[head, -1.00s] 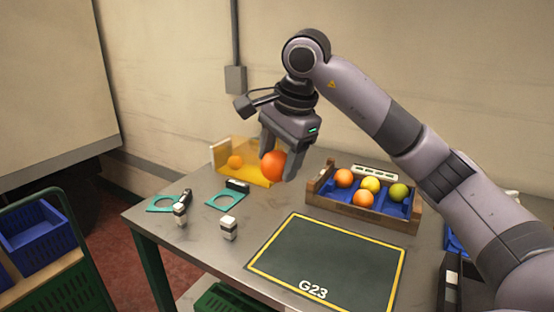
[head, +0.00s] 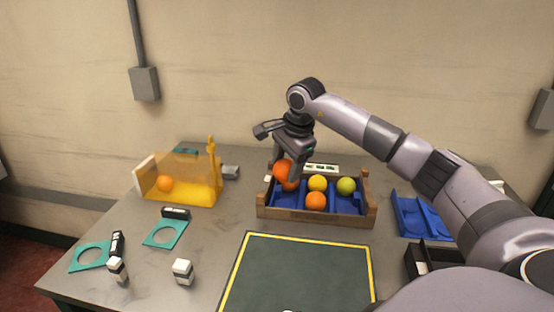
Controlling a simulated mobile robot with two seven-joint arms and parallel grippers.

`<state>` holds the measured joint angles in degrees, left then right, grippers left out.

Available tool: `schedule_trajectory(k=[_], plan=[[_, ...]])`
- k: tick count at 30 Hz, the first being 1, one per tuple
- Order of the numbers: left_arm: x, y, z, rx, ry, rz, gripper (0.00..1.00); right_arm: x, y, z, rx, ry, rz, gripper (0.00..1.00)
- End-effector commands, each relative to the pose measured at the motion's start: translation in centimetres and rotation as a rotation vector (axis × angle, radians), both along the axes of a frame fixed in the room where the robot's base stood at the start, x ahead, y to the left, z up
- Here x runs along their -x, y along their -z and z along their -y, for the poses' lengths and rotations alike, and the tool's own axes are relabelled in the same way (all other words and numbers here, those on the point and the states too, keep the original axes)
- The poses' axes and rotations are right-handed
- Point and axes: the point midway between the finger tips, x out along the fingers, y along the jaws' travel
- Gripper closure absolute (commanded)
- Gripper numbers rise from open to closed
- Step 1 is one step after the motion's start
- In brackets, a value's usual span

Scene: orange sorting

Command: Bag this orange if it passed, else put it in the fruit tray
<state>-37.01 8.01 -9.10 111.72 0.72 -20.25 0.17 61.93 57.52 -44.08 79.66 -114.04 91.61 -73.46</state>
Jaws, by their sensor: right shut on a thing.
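My right gripper (head: 284,172) is shut on an orange (head: 282,168), held above the left end of the fruit tray (head: 316,216). The tray is a wooden crate with a blue insert. Inside it sit two other oranges, one (head: 315,202) at the front and one (head: 291,184) partly hidden behind the held orange, plus a yellow fruit (head: 317,183) and a yellow-green fruit (head: 346,186). I cannot tell which thing is the bag. My left gripper is not in view.
Two teal ring gauges (head: 165,234) (head: 90,256) and small black-and-white blocks (head: 183,271) lie at the left. A blue tray (head: 413,214) lies at the right. A grey box (head: 145,83) is on the wall.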

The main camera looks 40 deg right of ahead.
Motion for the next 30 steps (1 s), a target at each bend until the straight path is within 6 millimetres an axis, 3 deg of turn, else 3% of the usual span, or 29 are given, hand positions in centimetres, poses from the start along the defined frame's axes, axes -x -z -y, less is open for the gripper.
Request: schedule_trajectory(k=[11,30], plan=[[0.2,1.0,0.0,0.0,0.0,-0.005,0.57,0.0,1.6,0.3,0.0,0.003,0.0,0.73],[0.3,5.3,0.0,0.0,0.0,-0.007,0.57,0.0,7.5,0.3,0.0,0.003,0.0,0.73]])
